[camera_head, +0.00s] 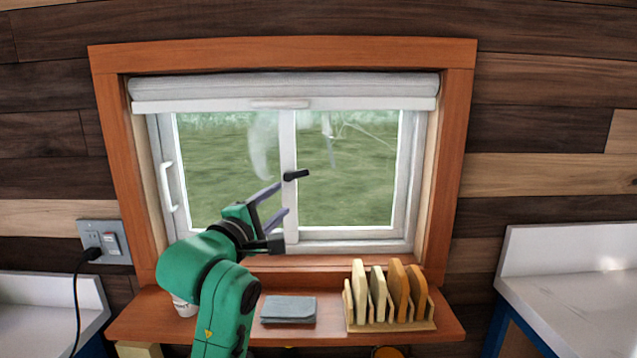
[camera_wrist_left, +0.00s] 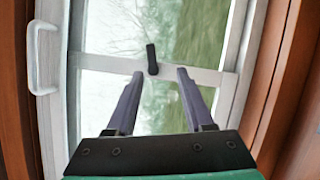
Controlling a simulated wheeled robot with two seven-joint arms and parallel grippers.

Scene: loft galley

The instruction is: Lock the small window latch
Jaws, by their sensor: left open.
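The small black window latch (camera_head: 296,175) sits on the white middle bar of the window. In the head view its lever points to the right, roughly level. It also shows in the left wrist view (camera_wrist_left: 152,60), just beyond the fingertips and between their lines. My left gripper (camera_head: 276,200) is open and empty, below and left of the latch. Its two purple-grey fingers show apart in the left wrist view (camera_wrist_left: 160,75), and neither visibly touches the latch. My right gripper is in neither view.
A white handle (camera_head: 167,187) stands on the window's left side. A rolled blind (camera_head: 285,90) hangs above. On the wooden shelf (camera_head: 333,334) below are a grey folded cloth (camera_head: 288,309), a rack with upright boards (camera_head: 390,325) and a partly hidden white cup (camera_head: 183,306).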

